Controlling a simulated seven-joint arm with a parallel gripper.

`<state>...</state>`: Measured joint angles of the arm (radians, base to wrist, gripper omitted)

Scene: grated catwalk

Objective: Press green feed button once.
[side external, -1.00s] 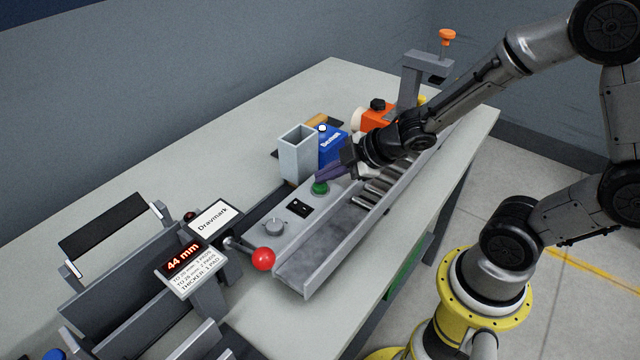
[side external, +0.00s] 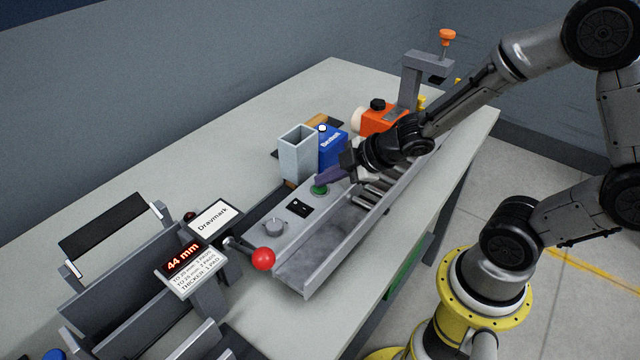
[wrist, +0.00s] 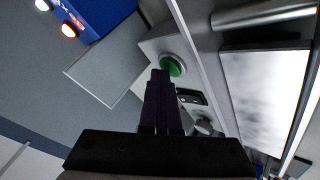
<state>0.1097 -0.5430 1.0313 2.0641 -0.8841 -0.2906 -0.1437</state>
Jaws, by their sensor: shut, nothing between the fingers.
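The green feed button (side external: 319,190) is a round green cap on the grey control strip beside the roller chute. In the wrist view the green button (wrist: 173,66) shows just beyond my fingertips, with its lower left edge close to them. My gripper (side external: 322,179) is shut and empty, its dark fingers reaching left to just above the button. In the wrist view my gripper (wrist: 160,74) points at the button's edge. I cannot tell whether the fingertips touch the cap.
A black switch (side external: 299,208), a grey knob (side external: 274,228) and a red ball lever (side external: 263,259) are on or beside the strip. A grey open box (side external: 298,155) and a blue box (side external: 332,148) stand close behind the button. The roller chute (side external: 325,250) runs alongside.

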